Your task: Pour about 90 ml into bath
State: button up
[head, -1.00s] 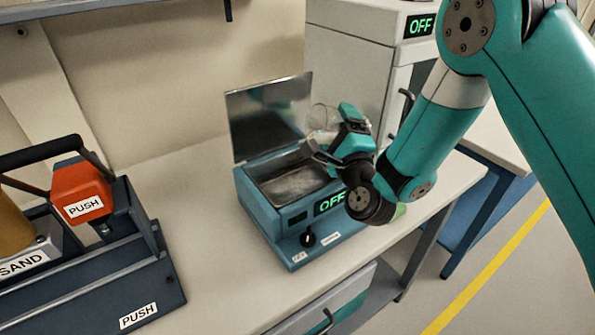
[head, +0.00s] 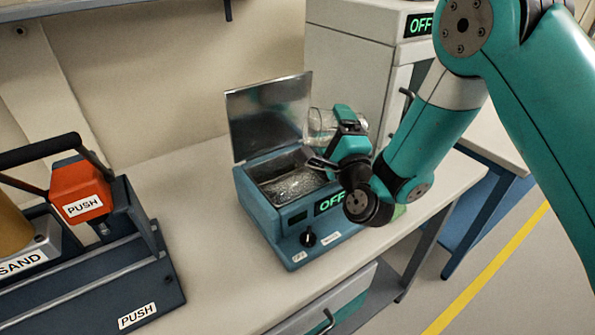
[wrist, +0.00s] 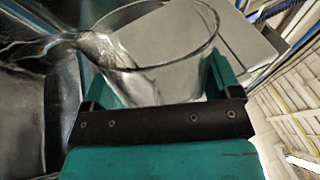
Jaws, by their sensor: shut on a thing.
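The bath (head: 246,200) is a teal bench unit with an open metal basin, its lid (head: 268,118) raised at the back, a dark knob and a green OFF display. The basin's surface looks rippled and speckled. My gripper (head: 340,138) is shut on a clear glass beaker (head: 322,120), tilted well over toward the basin's right side. In the wrist view the beaker (wrist: 165,80) lies between the two fingers, and clear liquid (wrist: 62,42) runs out over its lip at the left. The amount left in the beaker is hard to read.
A tall pale cabinet (head: 345,60) with an OFF display stands close behind my gripper. At the left are an orange PUSH block (head: 80,190) and a dark blue fixture (head: 150,275). The bench top (head: 190,170) between them and the bath is clear.

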jog(key=shift+s+a+f+n, duration=0.15)
jog(key=shift+a+n, duration=0.3)
jog(key=shift+n, duration=0.05)
dwell(0.3)
jog(key=shift+w+d+r+m+p, duration=0.15)
jog(key=shift+d+r+m+p, duration=0.15)
jog(key=shift+d+m, duration=0.2)
jog(key=shift+w+d+r+m+p, duration=0.15)
jog(key=shift+d+r+m, duration=0.1)
jog(key=shift+d+m, duration=0.2)
jog(key=shift+f+m+h, duration=0.1)
jog(key=shift+m+h, duration=0.5)
jog(key=shift+m, duration=0.65)
jog(key=shift+f+m+h+b, duration=0.3)
jog(key=shift+f+m+b, duration=0.3)
jog(key=shift+m, duration=0.4)
jog(key=shift+r+m+p, duration=0.4)
jog(key=shift+m+p, duration=0.1)
jog(key=shift+p, duration=0.05)
jog(key=shift+m+h, duration=0.4)
jog(key=shift+m, duration=0.1)
